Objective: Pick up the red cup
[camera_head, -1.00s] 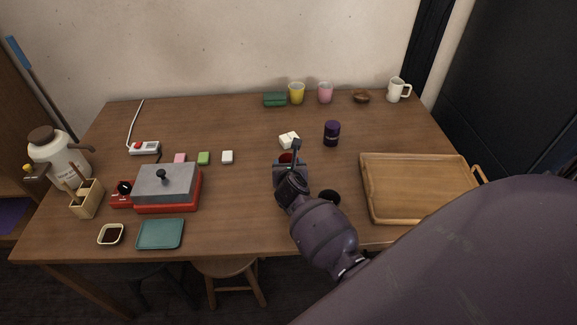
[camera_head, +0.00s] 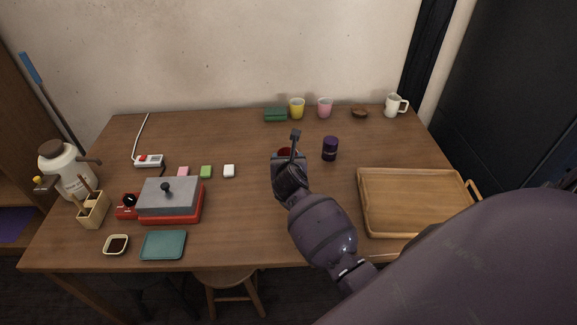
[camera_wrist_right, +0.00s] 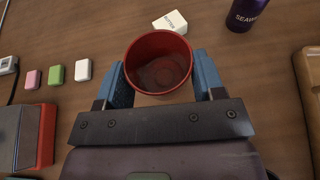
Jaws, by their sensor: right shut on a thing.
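The red cup (camera_wrist_right: 160,50) is between the two blue fingers of my right gripper (camera_wrist_right: 162,78) in the right wrist view. The fingers press on its opposite sides, and I see into its open, empty-looking inside. In the head view only a little of the red cup (camera_head: 287,152) shows, beyond my right gripper (camera_head: 289,165); the rest is hidden by the gripper. The cup appears raised off the table, but its base is hidden. My left gripper is not in view.
A wooden tray (camera_head: 415,203) is at the right, a red-based grill (camera_head: 170,200) at the left. Yellow (camera_head: 297,108) and pink (camera_head: 325,108) cups stand at the back.

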